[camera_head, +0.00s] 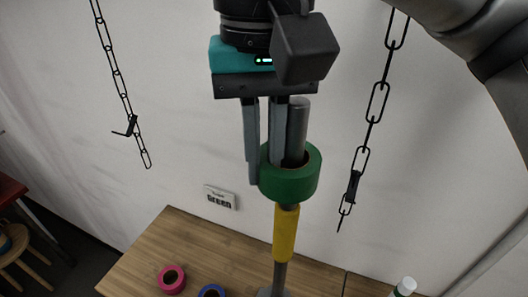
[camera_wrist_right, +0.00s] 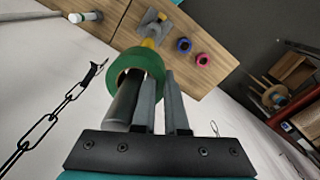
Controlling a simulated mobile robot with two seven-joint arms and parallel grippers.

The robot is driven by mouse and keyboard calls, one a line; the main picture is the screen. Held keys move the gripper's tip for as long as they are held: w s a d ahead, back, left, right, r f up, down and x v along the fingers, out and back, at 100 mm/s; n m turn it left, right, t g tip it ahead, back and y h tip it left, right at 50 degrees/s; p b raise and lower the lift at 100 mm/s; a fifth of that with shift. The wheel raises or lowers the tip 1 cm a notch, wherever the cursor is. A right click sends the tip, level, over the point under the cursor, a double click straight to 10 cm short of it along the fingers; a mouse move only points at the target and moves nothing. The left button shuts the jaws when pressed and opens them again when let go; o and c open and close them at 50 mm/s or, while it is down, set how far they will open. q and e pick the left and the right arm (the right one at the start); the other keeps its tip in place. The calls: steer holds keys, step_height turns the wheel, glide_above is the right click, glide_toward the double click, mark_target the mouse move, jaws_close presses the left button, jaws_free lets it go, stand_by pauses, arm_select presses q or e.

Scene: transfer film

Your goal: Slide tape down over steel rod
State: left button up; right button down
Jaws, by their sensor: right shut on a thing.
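The steel rod (camera_head: 297,125) stands upright, with a yellow band (camera_head: 286,232) on its lower part and its base (camera_head: 272,293) on the wooden table. The green tape roll (camera_head: 289,185) is around the rod, above the yellow band; the rod's top sticks up through its hole. My right gripper (camera_head: 264,168) points down, shut on the tape's wall, one finger inside the hole beside the rod and one outside. The wrist view also shows the tape (camera_wrist_right: 123,60), the rod (camera_wrist_right: 124,105) and the fingers (camera_wrist_right: 163,75). My left gripper is not in view.
A pink roll (camera_head: 171,279) and a blue roll (camera_head: 211,291) lie on the table (camera_head: 190,236), left of the rod. A white bottle (camera_head: 404,286) is at the right. Chains (camera_head: 375,103) hang at both sides. A small display (camera_head: 220,198) is on the wall.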

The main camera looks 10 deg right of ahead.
mark_target(262, 160)
steer(key=shift+f+b, duration=0.35)
steer(key=shift+f, duration=0.45)
steer(key=c, duration=0.9)
jaws_free()
steer(key=shift+a, duration=0.1)
steer(key=shift+o, duration=0.2)
step_height(262, 160, up, 15)
steer(key=p, duration=0.2)
steer(key=shift+a+r, duration=0.15)
steer(key=shift+r, duration=0.05)
